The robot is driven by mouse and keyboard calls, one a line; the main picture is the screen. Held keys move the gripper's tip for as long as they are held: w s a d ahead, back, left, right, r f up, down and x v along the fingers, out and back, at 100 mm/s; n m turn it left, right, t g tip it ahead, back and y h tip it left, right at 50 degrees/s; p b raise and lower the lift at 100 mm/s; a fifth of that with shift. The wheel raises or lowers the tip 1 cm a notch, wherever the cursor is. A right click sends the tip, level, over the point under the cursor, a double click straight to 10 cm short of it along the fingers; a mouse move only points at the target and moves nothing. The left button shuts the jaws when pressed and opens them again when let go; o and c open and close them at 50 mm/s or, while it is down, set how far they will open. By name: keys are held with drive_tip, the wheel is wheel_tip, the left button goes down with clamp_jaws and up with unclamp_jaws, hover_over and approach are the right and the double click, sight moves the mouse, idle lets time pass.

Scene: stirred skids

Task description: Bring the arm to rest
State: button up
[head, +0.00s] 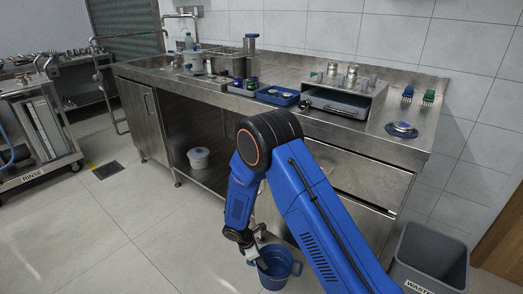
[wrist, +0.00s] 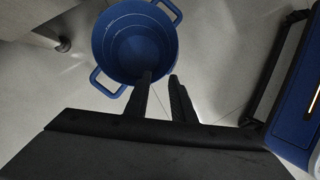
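My arm (head: 300,190) is blue with black joints and bends down toward the floor in front of the counter. My gripper (head: 260,264) is low beside a blue bucket (head: 281,275) on the floor. In the wrist view, the two black fingers of my gripper (wrist: 160,77) are apart with a gap between them. The blue bucket (wrist: 132,48) is just beyond them, with two side handles. One fingertip overlaps the near rim and the other is just right of it. I cannot tell whether they touch the rim.
A steel counter (head: 350,143) with trays and containers stands behind my arm. A grey waste bin (head: 428,262) is at the lower right. A rinse cart (head: 42,130) is at left.

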drive_tip(key=s+d+r+m+y, duration=0.1)
drive_tip(key=d+r+m, duration=0.2)
drive_tip(key=d+r, duration=0.55)
drive_tip(key=s+d+r+m+t, duration=0.1)
drive_tip(key=d+r+m, duration=0.25)
drive_tip(key=r, duration=1.05)
drive_tip(key=s+d+r+m+y, duration=0.1)
drive_tip(key=d+r+m, duration=0.35)
drive_tip(key=r, duration=0.65)
drive_tip(key=s+d+r+m+t, duration=0.1)
drive_tip(key=s+d+r+m, duration=0.2)
drive_tip(key=s, duration=0.6)
drive_tip(key=s+d+r+m+t+y, duration=0.1)
drive_tip(key=s+d+r+m, duration=0.3)
drive_tip(key=s+r, duration=0.4)
drive_tip(key=s+d+r+m+t+y, duration=0.1)
drive_tip(key=s+d+r+m, duration=0.2)
drive_tip(key=s, duration=0.7)
wheel_tip(320, 180, up, 2)
drive_tip(key=shift+d+r, duration=0.25)
drive_tip(key=shift+d, duration=0.95)
